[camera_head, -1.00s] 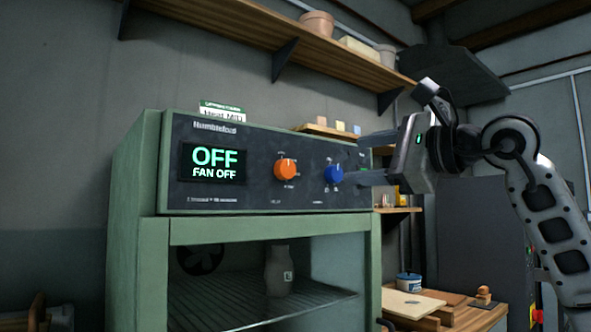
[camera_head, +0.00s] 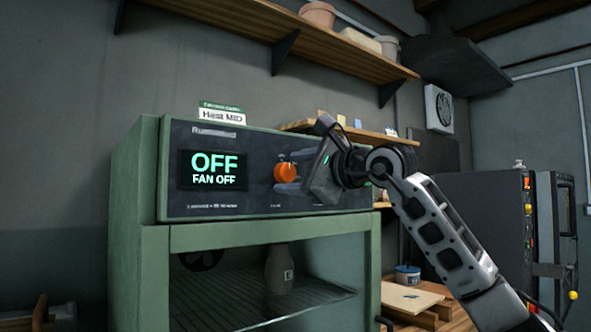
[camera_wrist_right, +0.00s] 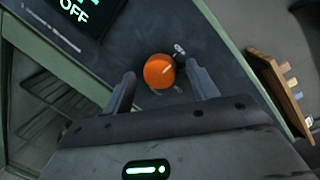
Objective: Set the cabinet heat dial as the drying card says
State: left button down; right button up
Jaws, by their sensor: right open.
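The green drying cabinet (camera_head: 140,180) has a dark front panel (camera_head: 220,150) whose display (camera_head: 213,170) reads OFF and FAN OFF. The orange dial (camera_head: 286,172) is on the panel, right of the display. The drying card (camera_head: 221,114) on top of the cabinet reads "Heat MID". My right gripper (camera_head: 289,172) is at the orange dial. In the right wrist view, the open fingers (camera_wrist_right: 160,88) stand on either side of the orange dial (camera_wrist_right: 159,71); contact cannot be told. The blue dial is hidden behind my right gripper. My left gripper is not in view.
A grey vase (camera_head: 279,270) stands on the wire rack (camera_head: 250,305) inside the cabinet. A small wooden shelf (camera_head: 350,131) is on the wall behind the right end of the cabinet. A long shelf (camera_head: 240,25) with pots runs above. A wooden bench (camera_head: 440,310) is at right.

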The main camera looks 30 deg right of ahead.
jog(key=c, duration=1)
